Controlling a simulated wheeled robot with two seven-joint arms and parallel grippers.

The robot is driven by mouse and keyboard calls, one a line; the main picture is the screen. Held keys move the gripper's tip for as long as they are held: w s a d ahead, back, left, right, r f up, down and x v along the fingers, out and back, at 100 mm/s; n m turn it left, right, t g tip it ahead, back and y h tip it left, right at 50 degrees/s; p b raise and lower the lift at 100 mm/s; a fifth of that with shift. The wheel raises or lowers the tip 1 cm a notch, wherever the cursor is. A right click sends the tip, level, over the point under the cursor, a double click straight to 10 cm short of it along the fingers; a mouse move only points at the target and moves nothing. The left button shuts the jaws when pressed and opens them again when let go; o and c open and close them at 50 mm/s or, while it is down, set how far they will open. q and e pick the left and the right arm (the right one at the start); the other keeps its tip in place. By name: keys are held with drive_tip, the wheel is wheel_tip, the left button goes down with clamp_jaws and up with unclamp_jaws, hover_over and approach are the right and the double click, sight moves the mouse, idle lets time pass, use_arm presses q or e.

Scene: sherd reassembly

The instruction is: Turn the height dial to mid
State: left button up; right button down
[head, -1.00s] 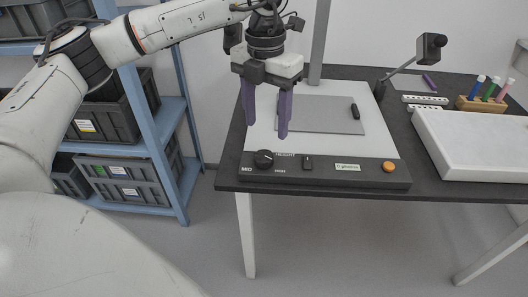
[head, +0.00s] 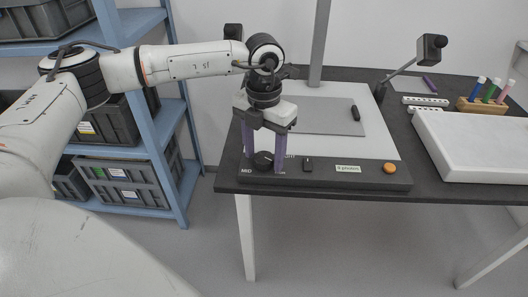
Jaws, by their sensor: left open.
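The height dial (head: 263,160) is a round black knob at the left end of the dark control panel (head: 330,176) along the device's front edge. A white "MID" label shows to its lower left; other lettering is partly hidden by a finger. My left gripper (head: 265,164) points down with its purple fingers open, one to the left and one to the right of the dial. I cannot tell whether the fingers touch it. My right gripper is not in view.
The panel also has a black switch (head: 308,164), a green-lettered label and an orange button (head: 390,168). A white slab (head: 475,145), a wooden rack of coloured markers (head: 484,106) and a jointed lamp-like arm (head: 431,47) are to the right. A blue shelf with bins stands left.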

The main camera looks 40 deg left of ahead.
use_arm(q)
drive_tip(key=c, duration=1)
drive_tip(key=shift+c, duration=0.2)
